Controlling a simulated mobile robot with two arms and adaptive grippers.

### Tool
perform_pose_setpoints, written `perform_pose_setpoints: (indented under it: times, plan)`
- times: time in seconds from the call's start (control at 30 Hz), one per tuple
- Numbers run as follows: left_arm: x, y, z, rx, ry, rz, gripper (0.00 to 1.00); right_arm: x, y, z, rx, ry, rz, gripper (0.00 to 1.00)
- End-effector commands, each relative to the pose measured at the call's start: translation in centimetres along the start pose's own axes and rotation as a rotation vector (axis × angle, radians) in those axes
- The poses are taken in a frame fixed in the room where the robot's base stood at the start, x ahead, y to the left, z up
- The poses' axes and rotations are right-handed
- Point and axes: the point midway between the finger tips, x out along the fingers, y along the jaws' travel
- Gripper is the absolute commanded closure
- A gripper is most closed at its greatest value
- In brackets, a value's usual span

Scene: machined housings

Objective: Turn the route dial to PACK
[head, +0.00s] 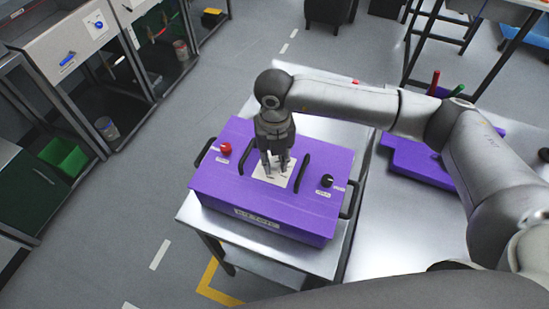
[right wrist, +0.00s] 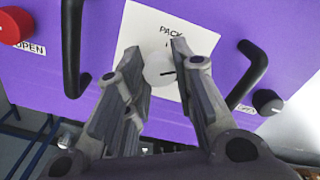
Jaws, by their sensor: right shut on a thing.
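The route dial (right wrist: 158,68) is a small round white knob on a white plate (right wrist: 200,35), seen in the right wrist view. Its short dark mark points right, while the word PACK is printed on the plate above the dial. My right gripper (right wrist: 158,60) has its fingers on both sides of the dial and is shut on it. In the head view my right gripper (head: 275,166) points down at the plate (head: 258,175) on top of the purple housing (head: 215,190) and hides the dial. My left gripper is not in view.
Black handles (head: 302,172) flank the plate. A red knob (head: 225,149) is on the left and a black knob (head: 327,181) on the right of the housing. The housing stands on a metal table (head: 290,268). A purple tray (head: 415,165) lies at right.

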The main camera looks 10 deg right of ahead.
Motion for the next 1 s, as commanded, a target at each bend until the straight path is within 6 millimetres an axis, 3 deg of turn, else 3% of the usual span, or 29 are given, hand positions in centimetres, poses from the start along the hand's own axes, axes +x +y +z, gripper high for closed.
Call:
perform_pose_setpoints:
  times: [0.27,0.7,1.0]
  plan:
    - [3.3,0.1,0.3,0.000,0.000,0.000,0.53,0.6,0.0,0.1,-0.150,-0.004,0.002,1.00]
    - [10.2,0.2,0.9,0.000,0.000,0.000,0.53,0.7,0.0,0.1,-0.559,-0.005,0.001,1.00]
    - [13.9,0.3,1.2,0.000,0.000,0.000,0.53,0.5,0.0,0.1,-0.812,-0.004,-0.001,1.00]
